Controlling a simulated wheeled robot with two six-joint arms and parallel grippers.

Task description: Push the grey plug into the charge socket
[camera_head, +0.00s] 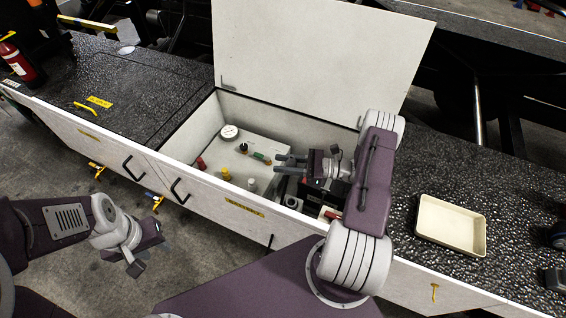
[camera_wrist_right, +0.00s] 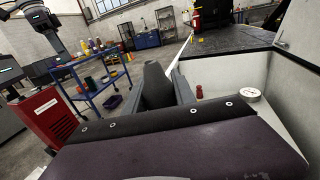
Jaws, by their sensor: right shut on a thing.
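My right gripper (camera_head: 288,164) reaches into the open white compartment from the right, low over its panel. Its fingers point left. In the right wrist view a dark grey thing, apparently the grey plug (camera_wrist_right: 157,85), is held between the jaws (camera_wrist_right: 160,92). In the head view I cannot make out the plug apart from the fingers. I cannot pick out the charge socket; the gripper and arm hide part of the panel. My left gripper (camera_head: 143,258) hangs in front of the cabinet, away from the compartment; its jaw opening is unclear.
The panel (camera_head: 239,160) carries a round gauge (camera_head: 229,131), a red fitting (camera_head: 200,163), a yellow knob (camera_head: 226,174) and a green fitting (camera_head: 262,158). The raised lid (camera_head: 320,50) stands behind. An empty beige tray (camera_head: 450,224) lies on the right counter.

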